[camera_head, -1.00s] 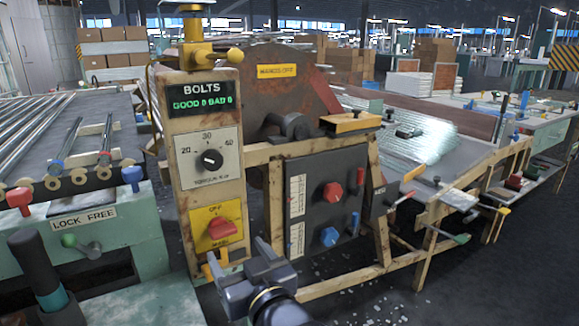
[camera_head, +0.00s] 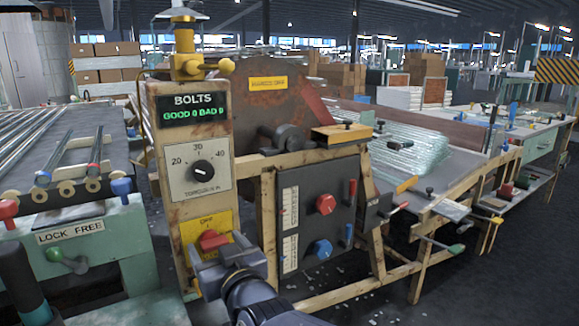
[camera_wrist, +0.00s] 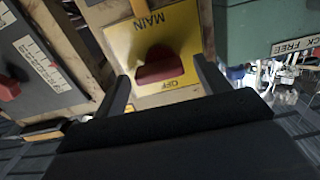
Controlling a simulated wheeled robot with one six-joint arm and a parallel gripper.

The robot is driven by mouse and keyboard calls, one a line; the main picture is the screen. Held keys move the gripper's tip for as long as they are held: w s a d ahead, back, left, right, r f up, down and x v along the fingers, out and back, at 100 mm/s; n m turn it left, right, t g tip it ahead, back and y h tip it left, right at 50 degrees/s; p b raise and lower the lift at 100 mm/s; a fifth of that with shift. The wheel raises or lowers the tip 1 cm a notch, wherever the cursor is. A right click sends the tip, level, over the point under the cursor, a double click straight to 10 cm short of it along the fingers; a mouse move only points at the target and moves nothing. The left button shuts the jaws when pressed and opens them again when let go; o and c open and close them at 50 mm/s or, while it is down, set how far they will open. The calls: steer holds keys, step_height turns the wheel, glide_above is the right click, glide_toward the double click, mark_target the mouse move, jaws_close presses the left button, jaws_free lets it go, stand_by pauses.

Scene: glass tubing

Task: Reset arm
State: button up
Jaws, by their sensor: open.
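My gripper (camera_head: 216,254) is open, just in front of the yellow MAIN/OFF plate (camera_head: 192,231) low on the BOLTS post. The red switch knob (camera_head: 213,240) on that plate lies just beyond my fingertips. In the wrist view my gripper (camera_wrist: 163,88) has a dark finger on each side of the red knob (camera_wrist: 160,66), with nothing held. The plate's lettering appears upside down there. I cannot tell whether the fingers touch the knob. My gripper hides the lower part of the plate in the head view.
A dark panel (camera_head: 335,205) with red and blue knobs stands to the right on a wooden frame. The LOCK FREE bench (camera_head: 100,252) with a green-handled lever (camera_head: 68,261) is at left. A torque dial (camera_head: 202,172) sits above the plate. Glass tubes (camera_head: 415,140) lie further back.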

steer(key=p+v, duration=0.2)
steer(key=v, duration=0.9)
steer(key=shift+n, duration=0.3)
steer(key=x, duration=1.1)
steer(key=shift+r+b, duration=0.2)
steer(key=shift+b, duration=0.2)
steer(key=n+p, duration=0.4)
steer(key=shift+a+r, duration=0.1)
steer(key=n+p, duration=0.4)
steer(key=n, duration=0.1)
steer(key=shift+s+a+p, duration=0.1)
steer(key=shift+s+p, duration=0.05)
steer(key=shift+p, duration=0.25)
steer(key=v, duration=1)
steer(key=shift+f+n, duration=0.25)
steer(key=shift+n, duration=0.05)
steer(key=shift+s, duration=0.1)
